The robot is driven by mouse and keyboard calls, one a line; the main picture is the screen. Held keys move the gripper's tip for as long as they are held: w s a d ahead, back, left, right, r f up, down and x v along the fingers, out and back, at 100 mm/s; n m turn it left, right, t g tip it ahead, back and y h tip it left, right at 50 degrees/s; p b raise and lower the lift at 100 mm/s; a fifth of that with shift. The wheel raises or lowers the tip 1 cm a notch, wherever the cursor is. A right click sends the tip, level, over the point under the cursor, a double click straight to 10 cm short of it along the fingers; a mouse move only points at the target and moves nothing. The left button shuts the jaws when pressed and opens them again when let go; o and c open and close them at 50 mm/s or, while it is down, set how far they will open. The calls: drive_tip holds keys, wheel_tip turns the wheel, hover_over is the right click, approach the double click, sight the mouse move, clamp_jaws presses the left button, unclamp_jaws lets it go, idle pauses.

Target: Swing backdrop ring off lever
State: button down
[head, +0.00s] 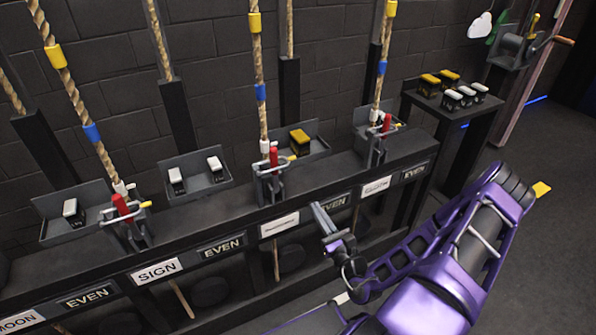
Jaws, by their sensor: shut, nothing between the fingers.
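Three rope locks stand along the dark rail, each with a red lever and a pale metal ring beside or around it: the left lever (121,205), the middle lever (274,157) and the right lever (386,124). The middle ring (268,170) and right ring (384,131) are small, and I cannot tell exactly how they sit on their levers. The label below the middle lock (279,225) is too small to read, so I cannot tell which lock is the backdrop's. My gripper (320,216) is shut and empty, in front of the rail, right of and below the middle lever.
Ropes with yellow and blue bands rise from the locks. Trays on the rail (196,176) hold black-and-white blocks, with a yellow-topped block in another. A side table (425,103) with several blocks stands at the back right. Floor at the right (555,215) is clear.

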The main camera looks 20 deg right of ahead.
drive_tip(key=w+r+b, duration=0.1)
drive_tip(key=w+r, duration=0.4)
drive_tip(key=w, duration=0.7)
drive_tip(key=shift+a+r, duration=0.15)
drive_tip(key=shift+a, duration=0.05)
drive_tip(key=shift+r, duration=0.1)
drive_tip(key=shift+r+n+p, duration=0.2)
drive_tip(key=shift+n+p, duration=0.15)
drive_tip(key=shift+n, duration=0.05)
